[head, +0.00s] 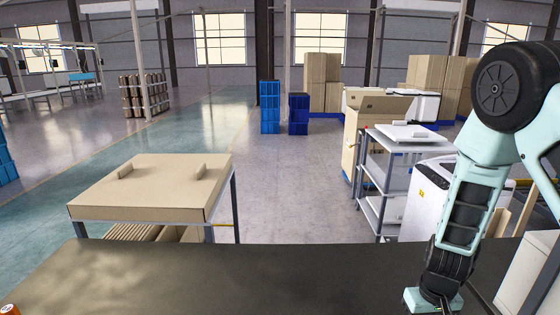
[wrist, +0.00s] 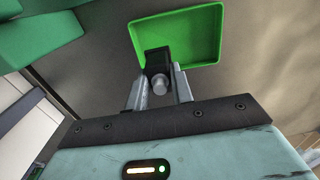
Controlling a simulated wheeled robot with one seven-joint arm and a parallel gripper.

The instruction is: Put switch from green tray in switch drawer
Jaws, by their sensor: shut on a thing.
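My gripper (wrist: 158,90) is shut on a small switch (wrist: 157,60), a dark block with a grey round knob. In the wrist view the switch sits between the two fingers, in front of the green tray (wrist: 206,52). The tray is shallow and its visible inside looks empty. I cannot tell whether the switch is still within the tray's rim or above it. In the head view my gripper (head: 436,302) is at the bottom right, over the dark table, its fingertips mostly cut off. I cannot identify a switch drawer in either view.
The dark table (head: 250,275) is mostly clear. An orange item (head: 9,310) is at its left corner. More green pieces (wrist: 40,38) are at the wrist view's upper left. Beyond the table stand a cardboard-topped stand (head: 150,188) and a shelf cart (head: 378,180).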

